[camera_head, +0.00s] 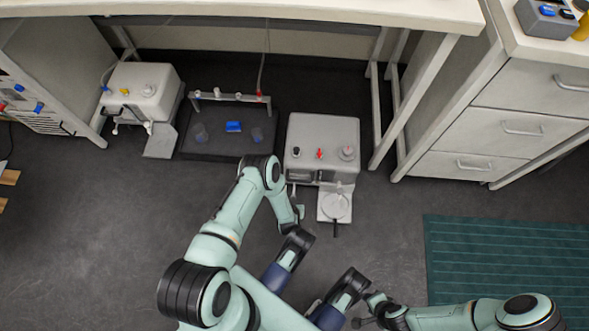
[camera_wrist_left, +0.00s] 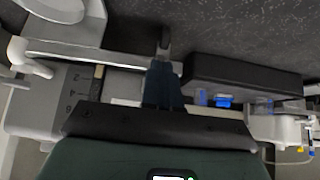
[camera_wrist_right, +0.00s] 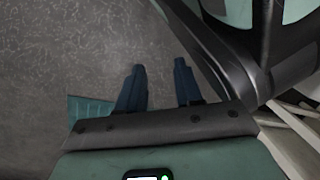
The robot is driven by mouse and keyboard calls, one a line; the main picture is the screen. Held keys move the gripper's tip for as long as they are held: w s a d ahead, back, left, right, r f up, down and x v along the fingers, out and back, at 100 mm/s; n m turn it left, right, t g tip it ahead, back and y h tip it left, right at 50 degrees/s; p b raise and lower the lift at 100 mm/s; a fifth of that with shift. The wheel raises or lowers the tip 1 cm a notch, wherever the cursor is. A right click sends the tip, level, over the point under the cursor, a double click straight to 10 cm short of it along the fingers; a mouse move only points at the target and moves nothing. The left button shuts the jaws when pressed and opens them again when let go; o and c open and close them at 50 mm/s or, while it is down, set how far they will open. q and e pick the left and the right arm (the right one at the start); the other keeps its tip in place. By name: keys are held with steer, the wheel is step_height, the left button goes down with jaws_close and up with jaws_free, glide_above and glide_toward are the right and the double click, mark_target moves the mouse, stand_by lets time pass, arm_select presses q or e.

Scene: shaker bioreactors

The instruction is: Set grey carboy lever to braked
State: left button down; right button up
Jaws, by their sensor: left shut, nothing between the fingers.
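The grey carboy (camera_head: 335,130) stands on the floor, right of the black tray; it also shows at the left of the left wrist view (camera_wrist_left: 35,115), with a numbered scale. A pale bar (camera_wrist_left: 85,52) runs along its front to a dark tip (camera_wrist_left: 165,38), possibly the lever; I cannot tell its setting. My left gripper (camera_head: 299,211) is at the carboy's front left. Its shut fingers (camera_wrist_left: 163,68) are empty and close to the dark tip; contact is unclear. My right gripper (camera_wrist_right: 159,75) is open and empty over the floor, well away from the carboy.
A white carboy (camera_head: 150,85) stands at the left. The black tray (camera_head: 195,143) holds a blue item and small vessels. A bench (camera_head: 300,10) overhangs behind. A drawer cabinet (camera_head: 500,125) and green mat (camera_head: 500,260) are at the right. A small platform (camera_head: 328,213) juts from the grey carboy's front.

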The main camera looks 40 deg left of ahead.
arm_select(q)
steer(key=shift+r+p, duration=0.65)
steer(key=shift+r, duration=0.15)
arm_select(e)
steer(key=shift+r, duration=0.65)
